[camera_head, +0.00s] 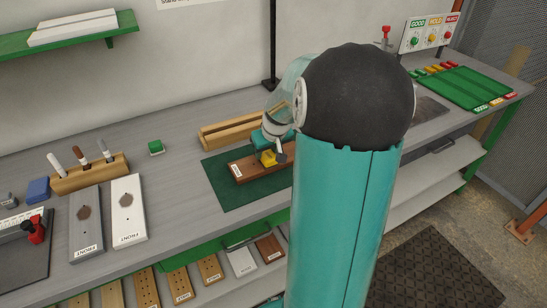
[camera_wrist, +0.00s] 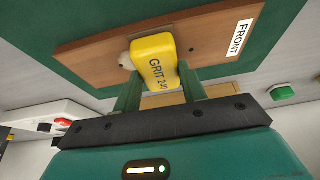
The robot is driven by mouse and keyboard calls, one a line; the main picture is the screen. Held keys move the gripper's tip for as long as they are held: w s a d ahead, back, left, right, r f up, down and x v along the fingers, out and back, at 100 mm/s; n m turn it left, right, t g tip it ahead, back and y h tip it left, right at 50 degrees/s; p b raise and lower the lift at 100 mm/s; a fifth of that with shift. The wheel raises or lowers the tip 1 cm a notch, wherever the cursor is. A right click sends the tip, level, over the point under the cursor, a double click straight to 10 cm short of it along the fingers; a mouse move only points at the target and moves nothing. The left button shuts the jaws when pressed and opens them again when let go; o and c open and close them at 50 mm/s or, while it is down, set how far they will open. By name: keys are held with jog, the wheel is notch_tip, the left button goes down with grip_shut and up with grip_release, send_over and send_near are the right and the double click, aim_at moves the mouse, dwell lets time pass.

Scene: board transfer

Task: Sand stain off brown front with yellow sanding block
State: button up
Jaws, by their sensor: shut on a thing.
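The brown front (camera_head: 242,169) lies on a dark green mat (camera_head: 233,196) on the grey bench, its FRONT label facing left in the head view. It also shows in the wrist view (camera_wrist: 100,57), with the label at right. The yellow sanding block (camera_wrist: 155,57), marked GRIT 240, is between the fingers of my gripper (camera_wrist: 160,88), which is shut on it.
A wooden rail (camera_head: 240,128) stands behind the mat. A grey front (camera_head: 86,222) and a white front (camera_head: 127,208), each with a brown stain, lie at left. A pen holder (camera_head: 92,176), a blue block (camera_head: 38,190) and a green block (camera_head: 156,147) are nearby. A green tray (camera_head: 468,88) is far right.

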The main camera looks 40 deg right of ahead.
jog(key=shift+s+d, duration=0.2)
jog(key=shift+d, duration=0.6)
jog(key=shift+s+d+f, duration=0.1)
jog(key=shift+s+d, duration=0.15)
jog(key=shift+d, duration=0.5)
jog(key=shift+s+d, duration=0.25)
jog(key=shift+d, duration=0.5)
jog(key=shift+a, duration=0.15)
jog(key=shift+w+a, duration=0.25)
jog(key=shift+a, duration=0.5)
jog(key=shift+w+a, duration=0.25)
jog(key=shift+a, duration=0.45)
jog(key=shift+w+a, duration=0.2)
jog(key=shift+a, duration=0.5)
jog(key=shift+r, duration=3.55)
jog(key=shift+f, duration=0.1)
